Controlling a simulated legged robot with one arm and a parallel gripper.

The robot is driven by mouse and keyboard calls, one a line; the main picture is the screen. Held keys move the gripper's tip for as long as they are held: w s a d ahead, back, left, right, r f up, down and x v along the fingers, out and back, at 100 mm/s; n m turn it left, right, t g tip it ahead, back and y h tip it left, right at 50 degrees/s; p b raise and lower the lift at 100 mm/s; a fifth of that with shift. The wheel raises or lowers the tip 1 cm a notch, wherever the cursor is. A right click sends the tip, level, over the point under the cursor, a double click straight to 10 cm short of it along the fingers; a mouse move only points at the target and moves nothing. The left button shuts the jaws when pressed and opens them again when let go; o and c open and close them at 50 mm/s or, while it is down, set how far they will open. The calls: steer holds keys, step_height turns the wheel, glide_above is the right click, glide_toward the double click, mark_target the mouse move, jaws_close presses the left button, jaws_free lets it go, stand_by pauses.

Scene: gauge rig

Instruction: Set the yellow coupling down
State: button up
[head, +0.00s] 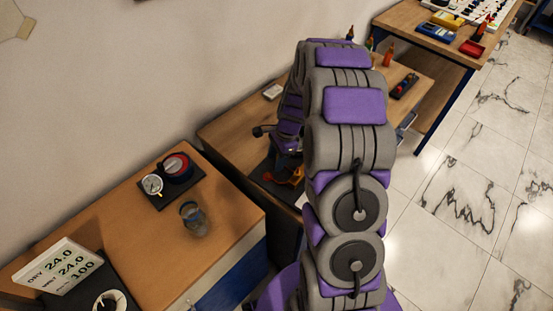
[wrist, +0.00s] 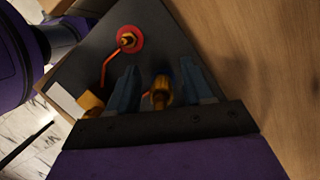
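A yellow-orange piece (wrist: 90,104), which looks like the yellow coupling, is at the left in the wrist view, outside my left finger and partly cut off by the gripper body. My gripper (wrist: 161,82) points at a dark panel (wrist: 92,54), its two blue-grey fingers apart. A brass fitting (wrist: 161,96) shows between them, with gaps to both sides. A red disc with a brass fitting (wrist: 129,39) and a bent orange hose lies beyond the fingers. In the head view, a yellow-orange thing (head: 297,177) shows beside my arm; my fingertips are hidden there.
The panel lies on a wooden table (head: 228,131). Small bottles and a tray stand behind my arm. Tiled floor is clear at right.

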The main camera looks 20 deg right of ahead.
steer(key=shift+d+f, duration=0.1)
steer(key=shift+d, duration=0.9)
steer(key=c, duration=0.6)
steer(key=shift+c, duration=0.7)
steer(key=shift+a, duration=0.2)
jaws_close()
steer(key=shift+a, duration=0.25)
steer(key=shift+d, duration=0.1)
